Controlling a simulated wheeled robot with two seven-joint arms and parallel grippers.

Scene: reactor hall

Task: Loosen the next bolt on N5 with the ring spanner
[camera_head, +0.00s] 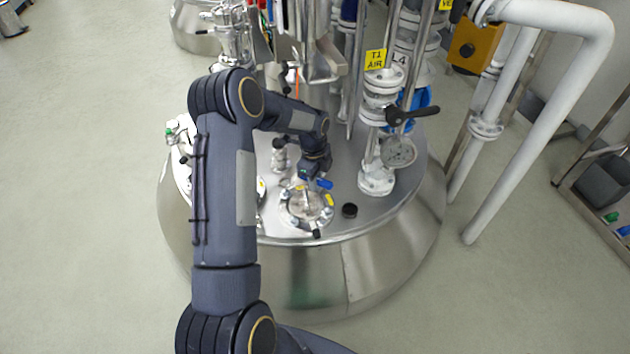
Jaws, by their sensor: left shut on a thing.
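A round flanged cover (306,206) with bolts round its rim and small yellow labels sits on the steel vessel top. I cannot read an N5 mark on it. My left arm reaches over the vessel, and its left gripper (308,174) points down just above the far side of this cover. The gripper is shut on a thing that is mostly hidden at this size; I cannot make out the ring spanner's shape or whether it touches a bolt. A small blue piece (325,184) shows beside the fingertips. My right gripper is out of view.
A black cap (349,211) lies on the vessel top right of the cover. A white valve pipe with a black lever (398,115) and a gauge (399,152) stands to the right. Pipes and tools crowd behind.

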